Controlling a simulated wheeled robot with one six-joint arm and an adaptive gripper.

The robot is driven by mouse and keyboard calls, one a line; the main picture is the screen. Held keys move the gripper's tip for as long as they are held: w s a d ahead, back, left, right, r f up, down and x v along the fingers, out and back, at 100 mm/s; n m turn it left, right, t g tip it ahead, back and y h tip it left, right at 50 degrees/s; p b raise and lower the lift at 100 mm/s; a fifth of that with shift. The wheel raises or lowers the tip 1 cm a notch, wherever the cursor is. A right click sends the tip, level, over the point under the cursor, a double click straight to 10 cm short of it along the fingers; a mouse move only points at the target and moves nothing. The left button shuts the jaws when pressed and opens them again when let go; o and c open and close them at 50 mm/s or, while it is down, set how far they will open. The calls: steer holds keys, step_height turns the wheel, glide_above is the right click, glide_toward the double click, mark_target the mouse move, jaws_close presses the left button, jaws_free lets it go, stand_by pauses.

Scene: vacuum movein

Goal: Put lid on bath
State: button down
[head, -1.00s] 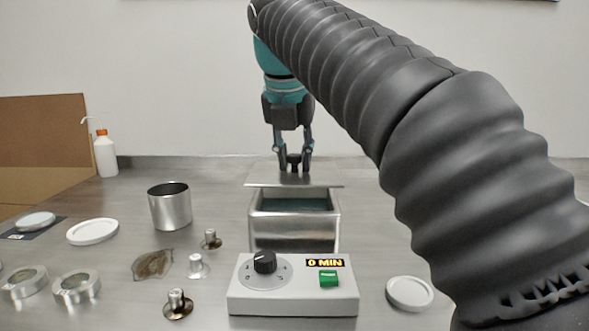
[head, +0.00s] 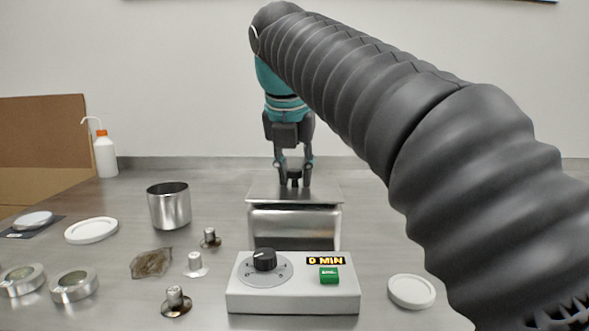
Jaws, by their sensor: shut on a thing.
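The metal bath (head: 293,228) is a rectangular steel tank behind the white control box. The flat metal lid (head: 262,191) lies over the bath's opening, level or nearly so. A dark line shows under its front edge, and I cannot tell whether it rests fully on the rim. My gripper (head: 294,181) points down above the lid, shut on the lid's dark knob (head: 294,177). The inside of the bath is hidden by the lid.
The control box (head: 293,283) with dial, green button and "0 MIN" display stands in front. A steel beaker (head: 169,207), small metal parts, rings and a white disc (head: 92,230) are at left. Another white disc (head: 411,291) lies at right, near my arm.

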steer(key=c, duration=0.9)
jaws_free()
steer(key=shift+w+p+v, duration=0.15)
steer(key=shift+p+v, duration=0.3)
steer(key=shift+v, duration=2.8)
steer(key=shift+w+p+v, duration=0.15)
steer(key=shift+p+v, duration=0.3)
steer(key=shift+v, duration=2.85)
steer(key=shift+r, duration=0.15)
steer(key=shift+s, duration=0.1)
